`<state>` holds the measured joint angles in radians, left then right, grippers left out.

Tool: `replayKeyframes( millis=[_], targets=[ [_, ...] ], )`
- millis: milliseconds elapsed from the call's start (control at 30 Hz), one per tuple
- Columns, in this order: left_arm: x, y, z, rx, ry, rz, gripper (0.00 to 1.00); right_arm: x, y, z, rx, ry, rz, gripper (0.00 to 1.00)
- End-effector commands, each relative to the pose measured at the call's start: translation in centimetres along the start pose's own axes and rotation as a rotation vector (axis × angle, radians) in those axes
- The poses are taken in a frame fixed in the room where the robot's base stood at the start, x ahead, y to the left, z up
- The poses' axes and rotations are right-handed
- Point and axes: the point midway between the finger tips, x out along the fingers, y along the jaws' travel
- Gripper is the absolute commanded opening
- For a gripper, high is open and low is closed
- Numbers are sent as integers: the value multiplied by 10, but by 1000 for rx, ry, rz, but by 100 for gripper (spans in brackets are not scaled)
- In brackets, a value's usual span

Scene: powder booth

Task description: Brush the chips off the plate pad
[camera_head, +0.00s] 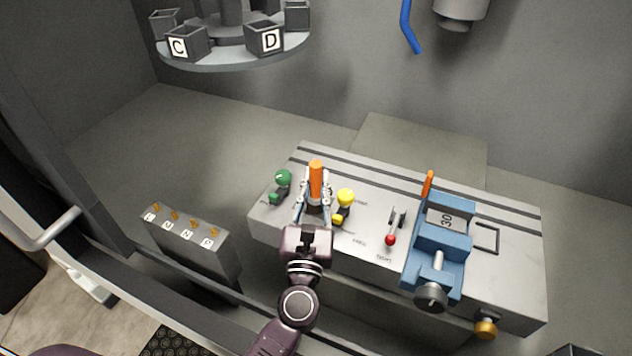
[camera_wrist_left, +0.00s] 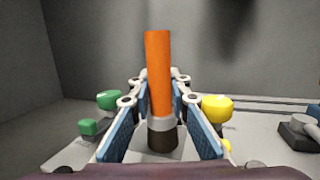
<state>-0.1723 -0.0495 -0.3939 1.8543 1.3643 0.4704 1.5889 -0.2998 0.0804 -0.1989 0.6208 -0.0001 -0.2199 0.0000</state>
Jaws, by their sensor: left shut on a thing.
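My left gripper (camera_head: 315,198) is over the bench between a green knob and a yellow knob. It is shut on an upright brush with an orange handle (camera_head: 316,180). In the left wrist view the orange handle (camera_wrist_left: 158,75) rises between the finger pads, above a pale band and a dark lower part. Its bristles are not clear to see. A dark-outlined rectangle (camera_head: 497,238), possibly the plate pad, lies right of the blue vise. I cannot make out chips on it. My right gripper is not in view.
The blue vise (camera_head: 436,250) holds a block marked 30, with an orange piece (camera_head: 428,183) upright behind it. Green (camera_head: 282,178) and yellow (camera_head: 345,198) knobs flank the gripper. A red-tipped lever (camera_head: 391,238) stands between gripper and vise. A carousel (camera_head: 235,55) hangs above.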

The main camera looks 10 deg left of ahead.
Motion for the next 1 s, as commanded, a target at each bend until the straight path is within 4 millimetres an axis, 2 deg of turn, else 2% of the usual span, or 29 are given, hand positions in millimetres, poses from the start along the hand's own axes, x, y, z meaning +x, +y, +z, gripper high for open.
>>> replayKeyframes(
  millis=[467,1000],
  targets=[
    [-1,0,-7,0,-1,0,0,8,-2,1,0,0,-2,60],
    [36,-12,-13,-1,-1,0,0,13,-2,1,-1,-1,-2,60]
  ],
)
